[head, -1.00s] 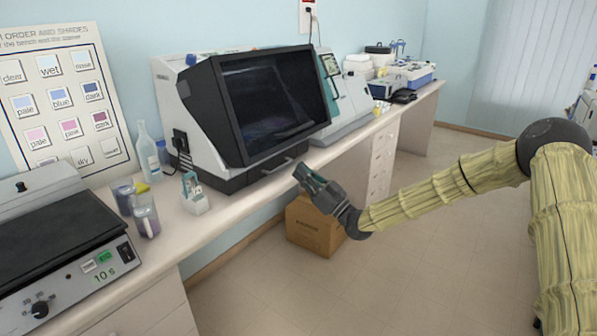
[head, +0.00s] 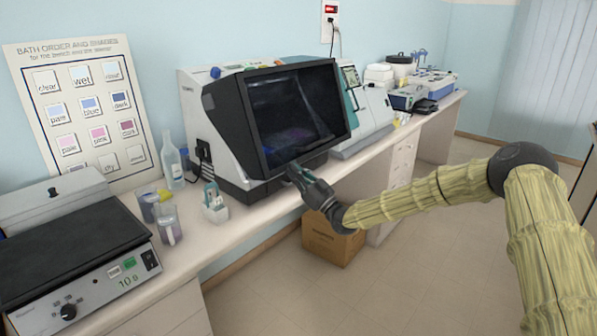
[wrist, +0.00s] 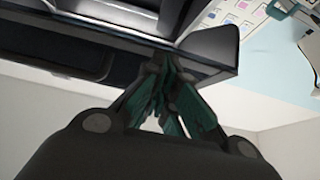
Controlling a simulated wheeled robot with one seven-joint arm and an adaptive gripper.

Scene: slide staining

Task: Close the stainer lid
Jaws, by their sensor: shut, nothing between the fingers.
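The stainer (head: 193,110) is a white and black machine on the bench. Its lid (head: 293,110) is a large dark framed window, tilted on the front and apparently down. My gripper (head: 292,172) is shut and empty, with its tips at the lower front edge of the stainer. In the wrist view my gripper (wrist: 167,90) has its green-padded fingers together, close against a dark edge of the stainer (wrist: 190,58). I cannot tell whether they touch it.
A hotplate-like device (head: 80,245), mugs (head: 168,224), a bottle (head: 172,160) and a small white holder (head: 214,204) stand to the left. Another instrument (head: 368,110) stands to the right. A cardboard box (head: 332,240) is on the floor below; the floor to the right is clear.

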